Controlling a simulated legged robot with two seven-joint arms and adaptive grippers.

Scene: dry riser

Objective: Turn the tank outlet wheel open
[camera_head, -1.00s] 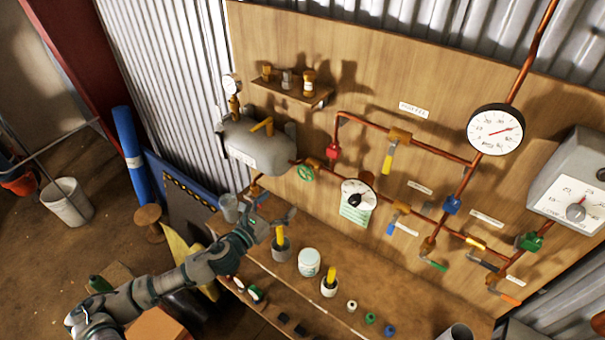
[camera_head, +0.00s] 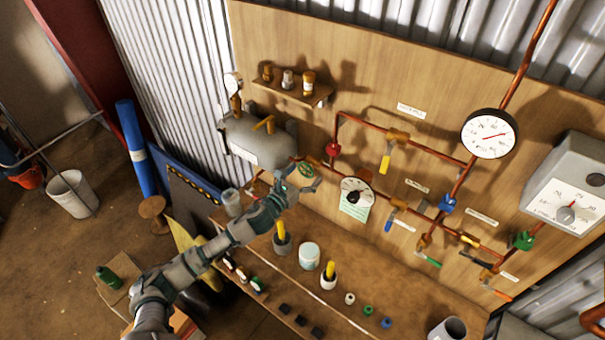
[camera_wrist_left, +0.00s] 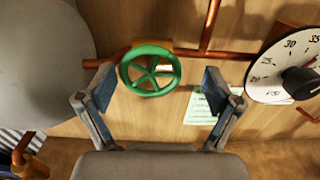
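The green tank outlet wheel (camera_wrist_left: 150,69) sits on the copper pipe just right of the grey tank (camera_wrist_left: 45,55). In the head view the wheel (camera_head: 306,169) shows at the tip of my left gripper (camera_head: 303,181), and the tank (camera_head: 262,140) is mounted on the board. In the left wrist view my left gripper (camera_wrist_left: 158,95) is open, its two blue-padded fingers wide apart. The wheel lies ahead between them, nearer the left finger, and neither finger visibly touches it. My right gripper does not show.
A white dial (camera_wrist_left: 288,70) and a green paper note (camera_wrist_left: 204,106) are right of the wheel. The bench below holds a white tub (camera_head: 309,256) and cups with yellow handles. A small shelf (camera_head: 290,92) is above the tank. Several valves line the pipes to the right.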

